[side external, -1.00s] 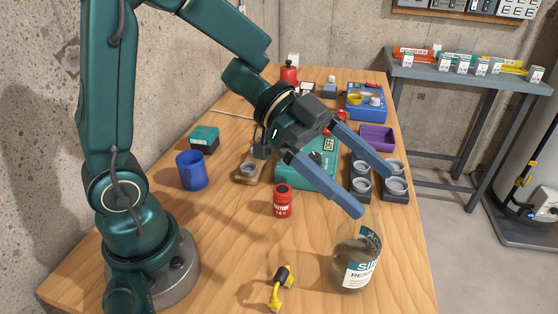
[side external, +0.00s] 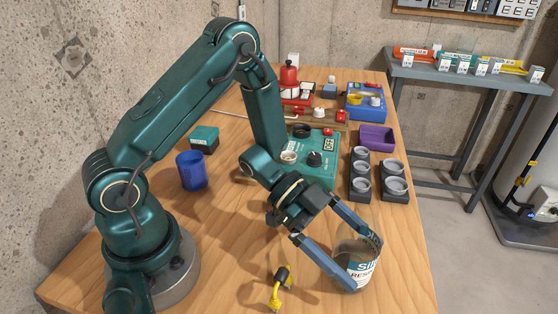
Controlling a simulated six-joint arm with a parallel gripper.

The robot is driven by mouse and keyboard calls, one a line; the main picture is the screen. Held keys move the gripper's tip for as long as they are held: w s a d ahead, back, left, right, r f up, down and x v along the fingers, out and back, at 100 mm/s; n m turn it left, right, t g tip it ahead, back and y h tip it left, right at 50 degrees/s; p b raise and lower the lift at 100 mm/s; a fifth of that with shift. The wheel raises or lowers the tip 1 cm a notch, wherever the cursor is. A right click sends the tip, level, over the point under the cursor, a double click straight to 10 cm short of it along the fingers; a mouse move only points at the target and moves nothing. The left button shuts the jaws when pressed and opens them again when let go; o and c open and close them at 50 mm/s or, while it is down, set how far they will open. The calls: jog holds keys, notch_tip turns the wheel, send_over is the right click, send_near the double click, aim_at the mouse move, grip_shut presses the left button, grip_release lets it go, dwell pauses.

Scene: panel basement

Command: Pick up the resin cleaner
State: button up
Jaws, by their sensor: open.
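The resin cleaner (side external: 343,249) is a clear jar with a white and teal label, partly reading "RESIN". It stands upright on the wooden table near the right front edge. My gripper (side external: 365,265) is open, with one blue finger in front of the jar and the other behind it on the far right. The jar lies between the two fingers. I cannot tell whether either finger touches it. The fingers hide parts of its body and label.
A yellow and black connector (side external: 280,285) lies just left of the jar. Dark blocks with grey rings (side external: 395,177), a teal box with a knob (side external: 318,172) and a purple tray (side external: 376,137) stand behind.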

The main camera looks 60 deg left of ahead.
aim_at(375, 255)
jog(key=shift+x, duration=1.55)
jog(key=c, duration=1.5)
jog(key=shift+o, duration=0.2)
jog(key=shift+r, duration=0.2)
jog(key=shift+r, duration=1.4)
jog(key=a+r, duration=0.7)
jog(key=a, duration=0.4)
jog(key=shift+w+a+r, duration=0.25)
jog(key=shift+w+r, duration=0.15)
jog(key=shift+w, duration=0.05)
jog(key=shift+a, duration=0.1)
jog(key=shift+r, duration=0.1)
